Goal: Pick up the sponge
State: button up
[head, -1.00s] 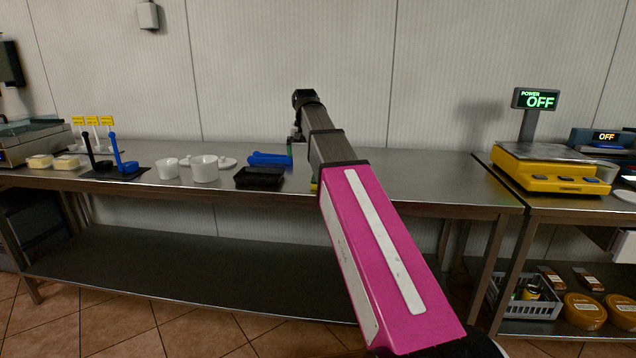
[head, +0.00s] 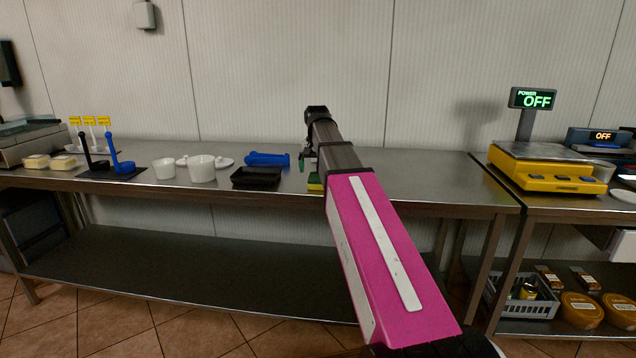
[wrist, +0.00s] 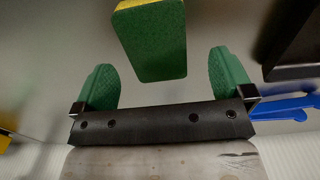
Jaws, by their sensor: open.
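The sponge (wrist: 153,45), green with a yellow layer, lies on the steel counter; in the wrist view it is at the top centre. My gripper (wrist: 161,75) is open, with its two green fingers apart and the near end of the sponge between or just beyond their tips; I cannot tell how high the fingers are above it. In the head view a small part of the sponge (head: 314,183) shows at the left edge of my arm, which hides the rest. One green finger of my gripper (head: 302,165) shows there.
A black tray (head: 256,177) and a blue item (head: 267,159) lie left of the sponge. White bowls (head: 202,169) stand farther left. A yellow scale (head: 545,168) is on the right table. The counter right of my arm is clear.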

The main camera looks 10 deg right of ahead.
aim_at(318, 177)
jog(key=f, duration=0.4)
jog(key=shift+s+d+f, duration=0.1)
jog(key=shift+d+f, duration=0.05)
jog(key=shift+d, duration=0.05)
jog(key=c, duration=1.1)
jog(key=shift+o, duration=0.2)
jog(key=shift+r, duration=0.65)
notch_tip(318, 177, up, 2)
jog(key=shift+r, duration=0.25)
jog(key=s+a+r, duration=0.6)
jog(key=a+r, duration=0.1)
jog(key=a, duration=0.3)
jog(key=shift+r, duration=0.15)
